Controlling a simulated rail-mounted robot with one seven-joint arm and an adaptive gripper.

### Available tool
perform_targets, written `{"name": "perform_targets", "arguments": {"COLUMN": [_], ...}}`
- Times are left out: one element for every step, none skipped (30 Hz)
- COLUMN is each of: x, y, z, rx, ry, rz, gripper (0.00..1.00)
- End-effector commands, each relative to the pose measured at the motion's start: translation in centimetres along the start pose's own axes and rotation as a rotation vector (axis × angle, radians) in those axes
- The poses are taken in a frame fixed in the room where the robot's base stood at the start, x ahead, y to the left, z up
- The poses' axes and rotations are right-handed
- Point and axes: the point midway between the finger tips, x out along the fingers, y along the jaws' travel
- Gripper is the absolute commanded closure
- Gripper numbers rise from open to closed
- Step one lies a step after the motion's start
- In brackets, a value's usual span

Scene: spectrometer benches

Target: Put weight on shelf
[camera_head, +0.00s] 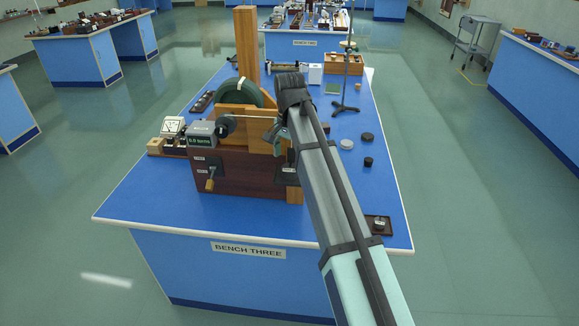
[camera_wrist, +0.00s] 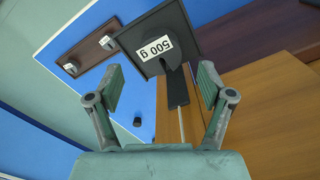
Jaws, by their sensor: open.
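In the wrist view a dark, square-edged piece with a white "500 g" label (camera_wrist: 152,45) shows just beyond the fingertips. A darker rounded part and a dark strip (camera_wrist: 177,92) adjoin it, with a thin pale rod below. I cannot tell where the weight ends and any shelf under it begins. My gripper (camera_wrist: 160,78) is open, with the strip seen between its two fingers and no clear contact. In the head view my arm hides most of the gripper and the labelled piece beside the wooden apparatus (camera_head: 236,170).
The apparatus has a green wheel (camera_head: 240,92), a tall wooden post (camera_head: 246,45) and a force meter (camera_head: 204,136). A dark tray (camera_head: 389,228) with a small item lies at the bench's front right. Dark discs (camera_head: 367,137) and a stand (camera_head: 345,90) are behind. The bench front is clear.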

Motion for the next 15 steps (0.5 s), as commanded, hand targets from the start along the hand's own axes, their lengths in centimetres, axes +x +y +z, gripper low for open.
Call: {"name": "perform_targets", "arguments": {"x": [-1.0, -1.6, -2.4, -3.0, -3.6, -4.2, -4.8, -5.2, -5.8, -6.1, -6.5, -6.8, -7.1, -7.3, -7.4], "y": [-0.2, -0.1, -0.2, -0.2, -0.2, -0.2, -0.1, -0.1, -0.1, -0.1, -0.1, -0.1, -0.1, -0.1, -0.1], "z": [-0.1, -0.1, -0.2, -0.2, -0.2, -0.2, -0.1, -0.1, -0.1, -0.1, -0.1, -0.1, -0.1, -0.1, 0.0], "rx": [0.0, 0.0, 0.0, 0.0, 0.0, 0.0, 0.0, 0.0, 0.0, 0.0, 0.0, 0.0, 0.0, 0.0, 0.0], "ry": [0.002, 0.002, 0.002, 0.002, 0.001, 0.002, 0.002, 0.001, 0.001, 0.001, 0.001, 0.001, 0.001, 0.0, 0.0], "rz": [-0.002, -0.002, -0.002, -0.002, -0.001, -0.002, -0.002, -0.001, -0.001, -0.001, -0.001, -0.001, -0.001, 0.0, 0.0], "gripper": [0.2, 0.2, 0.2, 0.2, 0.2, 0.2, 0.2, 0.2, 0.2, 0.2, 0.2, 0.2, 0.2, 0.2, 0.2]}}
